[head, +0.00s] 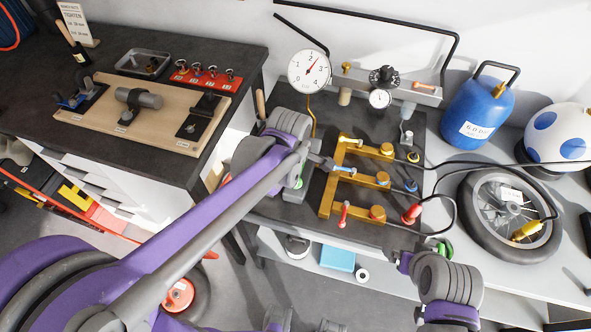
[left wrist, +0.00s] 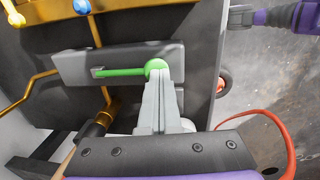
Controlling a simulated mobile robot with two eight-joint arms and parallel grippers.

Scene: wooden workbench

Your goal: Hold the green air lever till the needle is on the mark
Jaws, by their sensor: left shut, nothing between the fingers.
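The green air lever (left wrist: 130,71) lies along a grey block (left wrist: 75,66) in the left wrist view, its round knob at the right end. My left gripper (left wrist: 157,76) is shut and empty, its fingertips at the knob and apparently touching it. In the head view a bit of the green lever (head: 299,183) shows beside my left wrist, which hides the rest. The round white gauge (head: 309,71) has its needle pointing up and right, a little past 2; I cannot make out a separate mark. My right gripper (head: 398,250) is at the bench's front edge, its jaws unclear.
A yellow manifold (head: 327,195) with red, blue and yellow levers stands right of my left gripper. A wheel (head: 508,215) with a hose, a blue tank (head: 477,112) and a white blue-spotted ball (head: 560,135) are at right. A wooden tool board (head: 150,95) is at left.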

